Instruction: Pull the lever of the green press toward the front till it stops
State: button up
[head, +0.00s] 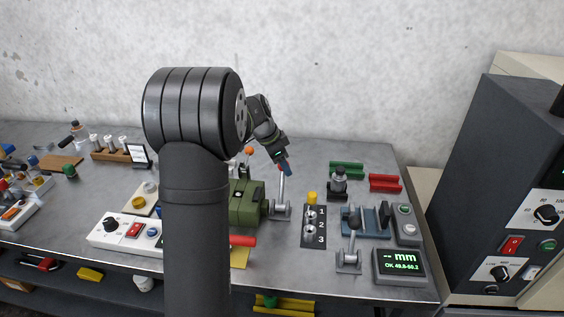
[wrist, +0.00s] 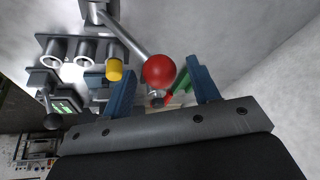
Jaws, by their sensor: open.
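The green press (head: 247,203) stands on the bench, partly hidden behind my arm. Its lever (head: 281,190) is a grey rod rising nearly upright from a grey base at the press's right side. In the wrist view the lever rod (wrist: 124,37) ends in a red ball knob (wrist: 159,71). My gripper (head: 287,168) is at the top of the lever, pointing down. In the wrist view its blue fingers (wrist: 161,68) are apart, with the red knob seen between their tips. I cannot tell whether either finger touches it. In the head view the fingers mostly hide the knob.
Right of the lever are a plate numbered 1 to 3 (head: 314,226) with a yellow peg (head: 312,198), a black-knobbed lever (head: 353,222), a blue fixture (head: 366,222) and a display (head: 398,265). A white control box (head: 120,231) is left.

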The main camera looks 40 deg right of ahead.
aim_at(281, 184)
grip_shut()
jog(key=shift+s+a+r+t+h, duration=0.4)
jog(key=shift+s+a+t+h, duration=0.05)
jog(key=shift+s+a, duration=0.15)
jog(key=shift+s+a+r+t+h, duration=0.35)
jog(key=shift+s+a+t+h, duration=0.1)
jog(key=shift+s+a, duration=1.75)
grip_release()
jog(key=shift+s+a, duration=0.1)
jog(key=shift+r, duration=0.1)
jog(key=shift+r, duration=0.1)
